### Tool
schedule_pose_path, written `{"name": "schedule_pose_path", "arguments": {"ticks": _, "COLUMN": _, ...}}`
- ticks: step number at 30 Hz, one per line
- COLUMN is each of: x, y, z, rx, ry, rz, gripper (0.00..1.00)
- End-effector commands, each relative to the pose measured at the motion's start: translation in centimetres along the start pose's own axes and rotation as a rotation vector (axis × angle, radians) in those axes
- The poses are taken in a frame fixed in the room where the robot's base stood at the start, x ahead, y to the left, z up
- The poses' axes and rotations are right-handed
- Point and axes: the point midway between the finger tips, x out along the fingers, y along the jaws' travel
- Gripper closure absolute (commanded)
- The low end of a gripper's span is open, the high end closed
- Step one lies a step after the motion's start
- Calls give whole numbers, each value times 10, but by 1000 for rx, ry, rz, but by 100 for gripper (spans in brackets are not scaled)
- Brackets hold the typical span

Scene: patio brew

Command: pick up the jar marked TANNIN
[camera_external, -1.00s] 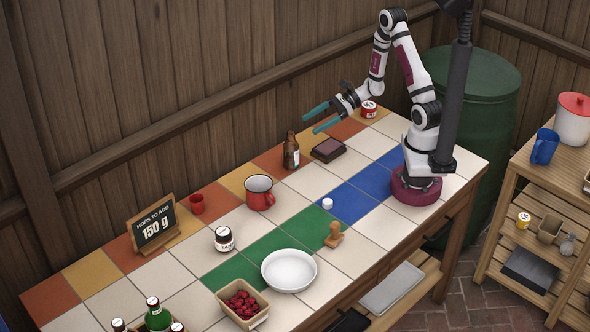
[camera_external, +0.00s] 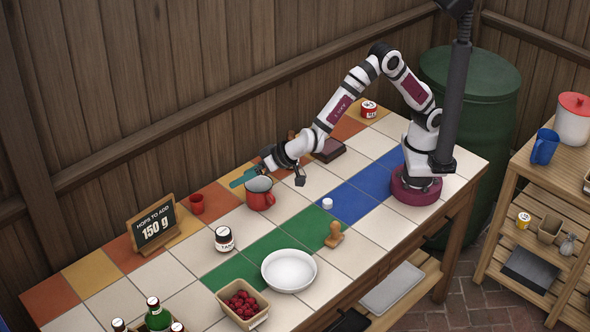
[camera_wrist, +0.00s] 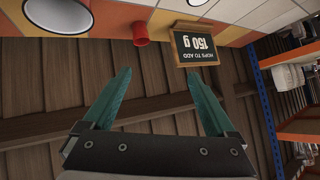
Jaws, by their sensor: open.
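A small dark jar (camera_external: 224,240) with a white lid and white label stands upright on the white tiles, left of the green tile strip. Its lettering looks like it begins with TAN but is too small to read fully. My gripper (camera_external: 247,179) is open and empty behind the red mug, near the back edge of the table, away from the jar. In the wrist view my open fingers (camera_wrist: 158,77) point towards the fence and the hops sign. The jar is not visible in that view.
The red mug (camera_external: 260,194) stands close to my gripper. A small red cup (camera_external: 197,204), hops sign (camera_external: 153,228), white bowl (camera_external: 289,270), raspberry punnet (camera_external: 243,304), bottles (camera_external: 158,317) and stamp (camera_external: 334,236) surround the jar. A red-labelled jar (camera_external: 369,109) stands at the back.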

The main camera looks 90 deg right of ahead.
Motion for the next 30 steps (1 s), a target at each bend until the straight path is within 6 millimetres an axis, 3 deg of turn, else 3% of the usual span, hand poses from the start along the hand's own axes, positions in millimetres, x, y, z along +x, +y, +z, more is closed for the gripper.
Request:
{"name": "schedule_pose_path", "arguments": {"ticks": 1, "x": -18, "y": -30, "z": 14, "rx": -103, "ry": 45, "rz": -17, "gripper": 9}}
{"name": "schedule_pose_path", "arguments": {"ticks": 5, "x": -71, "y": -87, "z": 41, "rx": -338, "ry": 174, "rz": -31, "gripper": 9}}
{"name": "schedule_pose_path", "arguments": {"ticks": 6, "x": -49, "y": -73, "z": 59, "rx": -344, "ry": 170, "rz": -14, "gripper": 9}}
{"name": "schedule_pose_path", "arguments": {"ticks": 9, "x": -18, "y": -60, "z": 92, "rx": -335, "ry": 170, "rz": -14, "gripper": 9}}
{"name": "schedule_pose_path", "arguments": {"ticks": 13, "x": 2, "y": -53, "z": 114, "rx": -329, "ry": 172, "rz": -17, "gripper": 9}}
{"name": "schedule_pose_path", "arguments": {"ticks": 17, "x": 29, "y": -52, "z": 113, "rx": -324, "ry": 172, "rz": -17, "gripper": 9}}
{"name": "schedule_pose_path", "arguments": {"ticks": 24, "x": 93, "y": -55, "z": 103, "rx": -323, "ry": 172, "rz": -18, "gripper": 9}}
{"name": "schedule_pose_path", "arguments": {"ticks": 30, "x": 121, "y": -55, "z": 102, "rx": -323, "ry": 171, "rz": -18, "gripper": 9}}
